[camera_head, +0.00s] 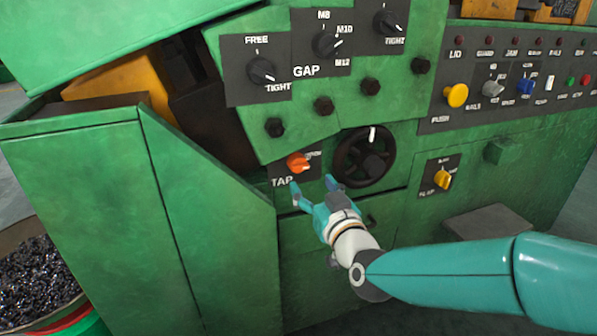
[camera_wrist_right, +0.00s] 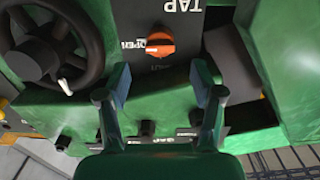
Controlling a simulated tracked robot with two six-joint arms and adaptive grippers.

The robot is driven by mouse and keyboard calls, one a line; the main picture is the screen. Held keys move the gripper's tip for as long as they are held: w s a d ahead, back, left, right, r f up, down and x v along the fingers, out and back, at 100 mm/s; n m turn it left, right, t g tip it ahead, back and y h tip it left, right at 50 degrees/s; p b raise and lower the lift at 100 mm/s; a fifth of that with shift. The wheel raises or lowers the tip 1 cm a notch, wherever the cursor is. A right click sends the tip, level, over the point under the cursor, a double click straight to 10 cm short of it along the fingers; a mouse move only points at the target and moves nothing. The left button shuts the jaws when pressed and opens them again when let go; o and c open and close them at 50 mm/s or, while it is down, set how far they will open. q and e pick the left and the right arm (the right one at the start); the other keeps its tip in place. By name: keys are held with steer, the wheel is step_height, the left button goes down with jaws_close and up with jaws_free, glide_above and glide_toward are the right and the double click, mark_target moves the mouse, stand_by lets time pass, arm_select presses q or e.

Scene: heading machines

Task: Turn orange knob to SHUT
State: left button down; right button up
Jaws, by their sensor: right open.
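The orange knob (camera_head: 297,163) sits on a dark plate marked TAP on the green machine front. In the right wrist view the knob (camera_wrist_right: 160,42) shows beyond the fingertips, with OPEN lettered beside it on the left and smaller lettering below, partly hard to read. Its bar looks turned toward the OPEN side. My right gripper (camera_head: 312,185) is open and empty, just below the knob in the head view, apart from it. Its two fingers show in the right wrist view (camera_wrist_right: 160,84), spread wider than the knob. My left gripper is not in view.
A black handwheel (camera_head: 364,157) with a pale handle is close to the right of the knob. A yellow knob (camera_head: 443,179) is farther right. Black GAP knobs (camera_head: 327,43) and several dark bolts are above. A bin of dark pieces (camera_head: 38,272) stands lower left.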

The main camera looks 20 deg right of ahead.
mark_target(301, 170)
steer(key=w, duration=0.7)
steer(key=shift+w+a, duration=0.15)
steer(key=shift+w, duration=0.25)
